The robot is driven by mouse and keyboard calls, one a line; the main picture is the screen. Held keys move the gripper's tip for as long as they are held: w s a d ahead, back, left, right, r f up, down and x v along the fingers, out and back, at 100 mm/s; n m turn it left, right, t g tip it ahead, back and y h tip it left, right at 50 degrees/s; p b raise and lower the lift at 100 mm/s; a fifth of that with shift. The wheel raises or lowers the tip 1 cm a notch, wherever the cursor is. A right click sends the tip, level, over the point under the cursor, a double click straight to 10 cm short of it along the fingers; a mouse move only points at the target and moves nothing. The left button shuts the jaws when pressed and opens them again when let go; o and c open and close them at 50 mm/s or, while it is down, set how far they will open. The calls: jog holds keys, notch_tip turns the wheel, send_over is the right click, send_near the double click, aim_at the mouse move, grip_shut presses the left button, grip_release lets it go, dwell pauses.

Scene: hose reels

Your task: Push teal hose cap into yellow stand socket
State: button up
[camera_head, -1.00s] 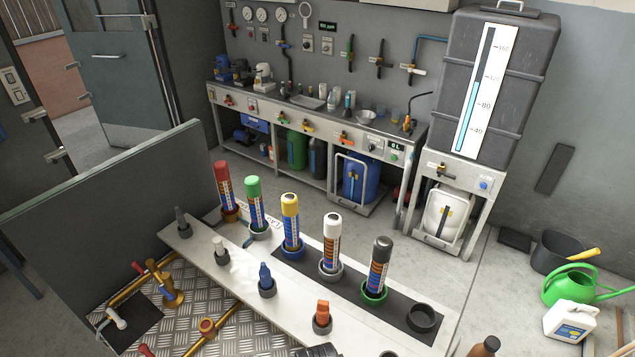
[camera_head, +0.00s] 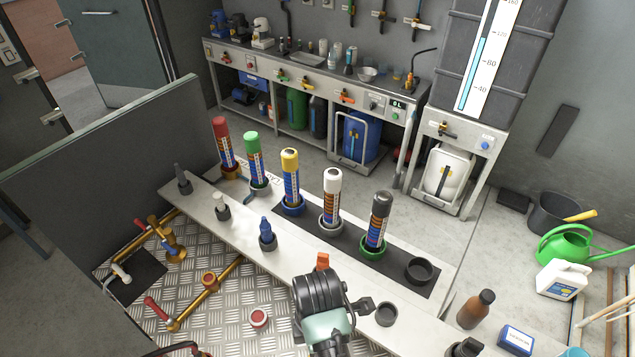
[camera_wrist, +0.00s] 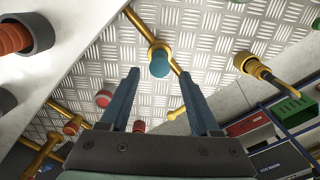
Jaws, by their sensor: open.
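The teal cap (camera_wrist: 159,66) shows in the wrist view as a short round piece at a yellow-brass fitting (camera_wrist: 157,47) on a pipe. It lies between the lines of my two fingers, ahead of their tips; I see no contact. How deep it sits in the fitting I cannot tell. My gripper (camera_wrist: 159,76) is open with nothing between its blue fingers. In the head view my arm's dark and pale-green end covers the floor area at bottom centre, and I cannot make out the teal cap there.
A white bench (camera_head: 240,239) carries small nozzles in grey sockets, including an orange one (camera_head: 322,261) close to my arm. Several coloured tubes stand behind it. Other brass pipes (camera_head: 190,312) with red-handled valves and a red-topped cap (camera_head: 258,318) are on the tread-plate floor.

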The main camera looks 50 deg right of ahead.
jog(key=w+r+m+t+h, duration=0.2)
jog(key=w+r+t, duration=0.2)
jog(key=w+r, duration=0.6)
jog(key=w+r+m+t+h, duration=0.15)
jog(key=w+r+t, duration=0.4)
jog(key=r, duration=0.75)
jog(key=w+a+r+m+t, duration=0.1)
jog(key=w+a+r+t, duration=0.15)
jog(key=r, duration=0.45)
jog(key=w+a+r+m+t, duration=0.1)
jog(key=w+a+r+t, duration=0.2)
jog(key=r, duration=0.4)
jog(key=a+r+m+t, duration=0.1)
jog(key=a+r+t, duration=0.25)
jog(key=r, duration=0.45)
jog(key=a+r+m+t, duration=0.15)
jog(key=a+r, duration=0.25)
jog(key=r, duration=0.4)
jog(key=s+a+r+m+t+y, duration=0.1)
jog(key=s+a+r+t, duration=0.2)
jog(key=s+r, duration=0.2)
jog(key=s+a+r+m+t+y, duration=0.1)
jog(key=s+a+r+t, duration=0.3)
jog(key=r, duration=0.6)
jog(key=shift+s+a+r+y, duration=0.25)
jog(key=shift+s+y, duration=0.3)
jog(key=shift+s, duration=0.55)
jog(key=shift+f, duration=0.1)
